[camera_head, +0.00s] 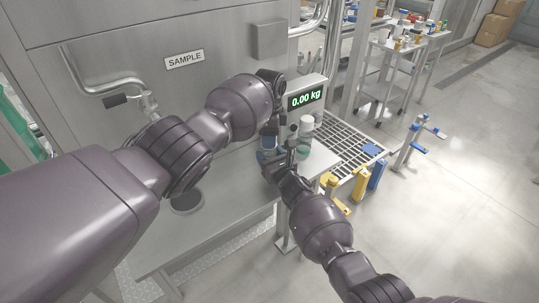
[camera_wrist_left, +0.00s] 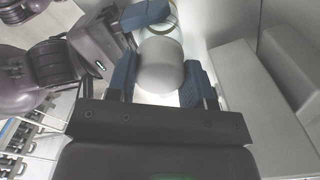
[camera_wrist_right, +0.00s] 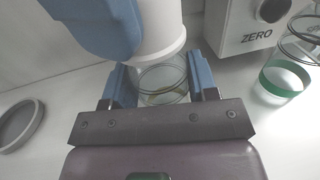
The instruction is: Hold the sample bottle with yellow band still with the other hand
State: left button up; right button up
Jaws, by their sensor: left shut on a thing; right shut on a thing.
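The sample bottle with yellow band (camera_wrist_right: 163,88) is a clear glass jar; a little yellow shows through its glass in the right wrist view. My right gripper (camera_wrist_right: 160,80) is shut on its glass body. Its white cap (camera_wrist_left: 160,66) sits between the blue fingers of my left gripper (camera_wrist_left: 162,78), which is shut on it from above. The cap is directly over the jar; whether it is still seated on the rim I cannot tell. In the head view both grippers meet at the bench and mostly hide the bottle.
A green-banded jar (camera_wrist_right: 283,79) stands close by on the right in the right wrist view. The scale display (camera_head: 306,97) reads 0.00 kg. A round dark disc (camera_head: 186,201) lies on the bench (camera_head: 222,212). A bent pipe handle (camera_head: 100,86) is on the wall.

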pick_arm(q)
jog(key=shift+r, duration=0.55)
pick_arm(e)
jog(key=shift+s+d+f, duration=0.1)
jog(key=shift+f, duration=0.3)
pick_arm(q)
jog(key=shift+r, duration=2.15)
jog(key=shift+r, duration=0.1)
notch_tip(320, 180, up, 8)
dwell(0.3)
pick_arm(e)
jog(key=shift+r, duration=0.1)
jog(key=o, duration=1.1)
jog(key=shift+c, duration=0.2)
jog(key=shift+r, duration=0.15)
